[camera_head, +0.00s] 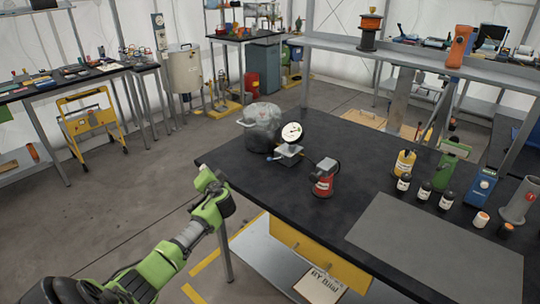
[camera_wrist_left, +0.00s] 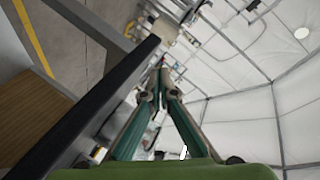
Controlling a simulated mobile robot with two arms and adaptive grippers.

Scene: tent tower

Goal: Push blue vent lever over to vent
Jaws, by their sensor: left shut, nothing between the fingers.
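The blue vent lever (camera_head: 270,158) is a small blue piece at the left foot of a grey block (camera_head: 288,151), under a round white dial gauge (camera_head: 291,132). These stand near the far left part of the black bench. My left gripper (camera_head: 205,178) is off the bench's left edge, to the left of the lever and apart from it. In the left wrist view its two fingers (camera_wrist_left: 160,78) meet at the tips, with nothing between them. The lever cannot be made out in the left wrist view. My right gripper is not in view.
The black bench (camera_head: 255,182) has free room in front of the lever. Its dark edge also shows in the left wrist view (camera_wrist_left: 85,115). Bottles stand farther right.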

